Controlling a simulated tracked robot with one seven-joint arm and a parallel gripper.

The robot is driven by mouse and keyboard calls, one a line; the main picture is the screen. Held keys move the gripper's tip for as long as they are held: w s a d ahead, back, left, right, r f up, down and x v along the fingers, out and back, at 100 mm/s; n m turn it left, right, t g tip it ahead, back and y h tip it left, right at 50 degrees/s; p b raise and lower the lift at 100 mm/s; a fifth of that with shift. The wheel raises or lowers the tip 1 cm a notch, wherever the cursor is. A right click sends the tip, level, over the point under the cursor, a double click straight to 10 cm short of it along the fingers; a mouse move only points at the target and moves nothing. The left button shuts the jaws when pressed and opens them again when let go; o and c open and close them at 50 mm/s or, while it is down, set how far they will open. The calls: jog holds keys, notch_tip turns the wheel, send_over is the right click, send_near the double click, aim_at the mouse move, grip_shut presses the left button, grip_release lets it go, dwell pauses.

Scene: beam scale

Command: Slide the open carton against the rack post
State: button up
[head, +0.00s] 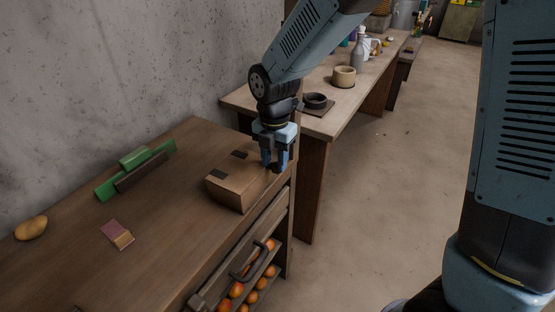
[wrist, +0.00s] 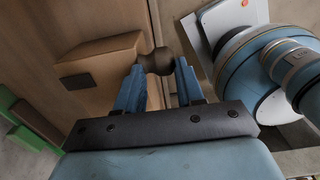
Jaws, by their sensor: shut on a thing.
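The carton (head: 232,184) is a brown box on the wooden worktop, near its right front edge. In the wrist view the carton (wrist: 108,58) lies left of my fingers. My gripper (head: 275,166) points down at the carton's right end. It is shut on a small dark, rounded knob (wrist: 158,62), which shows between the fingertips. The knob sits close by the carton's end; I cannot tell whether they are joined. I cannot make out the rack post for certain.
On the worktop (head: 165,225) lie a green holder with a dark bar (head: 140,172), a pink and tan block (head: 117,234) and a yellow potato-like thing (head: 31,228). Orange fruit (head: 251,283) fills shelves below. A second table (head: 330,118) holds a bowl (head: 344,77). The worktop's middle is clear.

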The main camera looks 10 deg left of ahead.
jog(key=shift+d, duration=0.15)
jog(key=shift+s+d, duration=0.3)
jog(key=shift+d, duration=0.55)
jog(key=shift+s+d, duration=0.3)
jog(key=shift+d, duration=0.55)
jog(key=w+d, duration=0.3)
jog(key=w, duration=0.5)
jog(key=shift+w+d, duration=0.25)
jog(key=shift+w, duration=0.05)
dwell(3.2)
dwell(0.4)
jog(key=o, duration=1.2)
jog(key=shift+r, duration=0.1)
notch_tip(320, 180, up, 14)
jog(key=shift+f, duration=0.25)
